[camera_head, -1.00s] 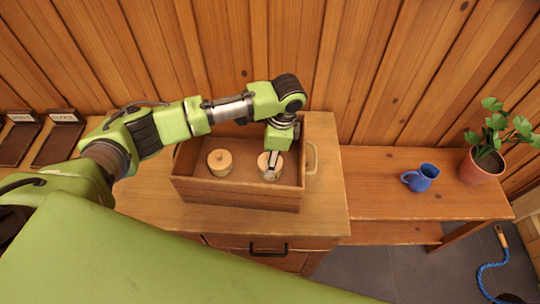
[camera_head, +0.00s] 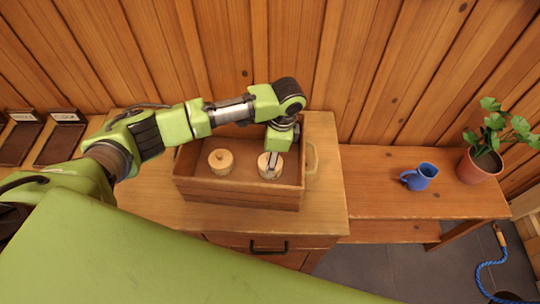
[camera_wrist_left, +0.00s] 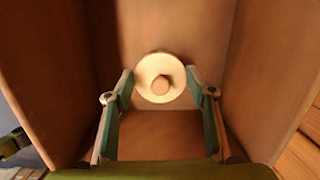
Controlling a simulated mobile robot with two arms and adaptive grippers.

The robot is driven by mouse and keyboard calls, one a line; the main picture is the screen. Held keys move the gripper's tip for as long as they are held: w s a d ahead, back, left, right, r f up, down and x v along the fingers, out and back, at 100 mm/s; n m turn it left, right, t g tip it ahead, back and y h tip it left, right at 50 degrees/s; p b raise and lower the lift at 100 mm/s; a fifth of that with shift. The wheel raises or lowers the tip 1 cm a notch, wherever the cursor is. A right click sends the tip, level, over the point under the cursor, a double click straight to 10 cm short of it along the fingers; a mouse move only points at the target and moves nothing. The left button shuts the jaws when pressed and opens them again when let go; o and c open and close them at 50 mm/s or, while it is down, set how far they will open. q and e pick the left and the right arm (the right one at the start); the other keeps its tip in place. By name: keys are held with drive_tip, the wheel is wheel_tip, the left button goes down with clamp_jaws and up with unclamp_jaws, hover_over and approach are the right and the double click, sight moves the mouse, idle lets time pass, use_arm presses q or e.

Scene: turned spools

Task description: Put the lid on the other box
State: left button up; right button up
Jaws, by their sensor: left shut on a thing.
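Two small round pale wood pieces stand in a wooden crate (camera_head: 238,199). The left one (camera_head: 221,163) has a small knob on top and stands clear of my gripper. My left gripper (camera_head: 271,158) reaches down into the crate at the right one (camera_head: 268,173). In the left wrist view, a round pale lid (camera_wrist_left: 147,88) with a central knob lies between the tips of my left gripper (camera_wrist_left: 160,77). The gripper is shut on this lid at its rim. What is under the lid is hidden. My right gripper is in no view.
The crate stands on a wooden cabinet (camera_head: 325,205), with its walls close around the gripper. A blue mug (camera_head: 424,178) and a potted plant (camera_head: 478,166) stand on the lower bench at right. Dark labelled trays (camera_head: 58,140) lie at far left.

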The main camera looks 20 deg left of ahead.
use_arm(q)
drive_tip(key=o, duration=1)
drive_tip(key=shift+c, duration=0.2)
drive_tip(key=o, duration=0.4)
drive_tip(key=shift+r, duration=0.1)
drive_tip(key=shift+r+p, duration=0.65)
drive_tip(key=shift+p, duration=0.4)
drive_tip(key=shift+r, duration=0.1)
